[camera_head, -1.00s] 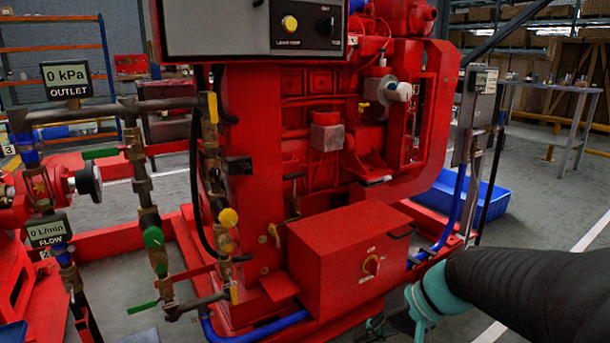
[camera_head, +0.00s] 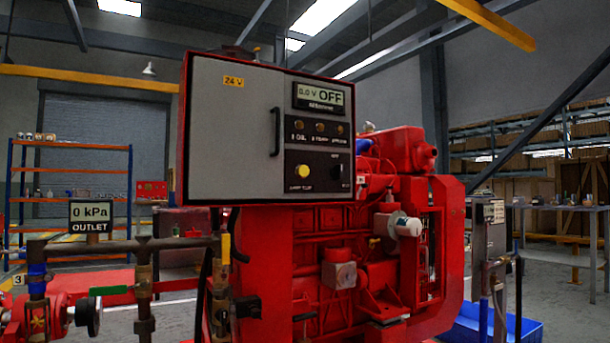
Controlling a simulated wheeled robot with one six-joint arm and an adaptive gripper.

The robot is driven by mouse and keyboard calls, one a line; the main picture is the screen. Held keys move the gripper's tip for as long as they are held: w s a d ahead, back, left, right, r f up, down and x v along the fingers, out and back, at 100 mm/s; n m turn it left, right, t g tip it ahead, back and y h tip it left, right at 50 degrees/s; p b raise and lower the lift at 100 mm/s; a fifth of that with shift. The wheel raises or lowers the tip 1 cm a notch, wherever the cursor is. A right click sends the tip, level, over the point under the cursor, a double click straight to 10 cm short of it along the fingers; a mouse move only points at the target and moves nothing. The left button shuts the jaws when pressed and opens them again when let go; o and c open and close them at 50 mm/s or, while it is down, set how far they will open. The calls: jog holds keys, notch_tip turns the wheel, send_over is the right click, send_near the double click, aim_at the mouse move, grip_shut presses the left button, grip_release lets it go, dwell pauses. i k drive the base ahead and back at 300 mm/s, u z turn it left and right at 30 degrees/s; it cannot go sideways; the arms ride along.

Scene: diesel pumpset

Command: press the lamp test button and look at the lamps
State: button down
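The grey control panel (camera_head: 232,150) in its red surround faces me near the middle of the head view. A yellow round button, the lamp test button (camera_head: 302,171), sits low on its black plate; the small label under it is hard to read. Above it is a row of three small amber-brown lamps (camera_head: 320,127), which look dull and unlit. A display (camera_head: 323,97) above the lamps reads 0.0 V OFF. A dark switch (camera_head: 337,173) is right of the button. My gripper is out of the picture.
The red pumpset engine (camera_head: 330,270) fills the space below and right of the panel. Pipes and the 0 kPa outlet display (camera_head: 90,213) stand at left. A grey post box (camera_head: 489,215) and a blue bin (camera_head: 500,325) are at right.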

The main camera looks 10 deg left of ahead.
aim_at(302, 170)
jog(key=z, duration=1.6)
jog(key=i, duration=0.85)
jog(key=u, duration=2.8)
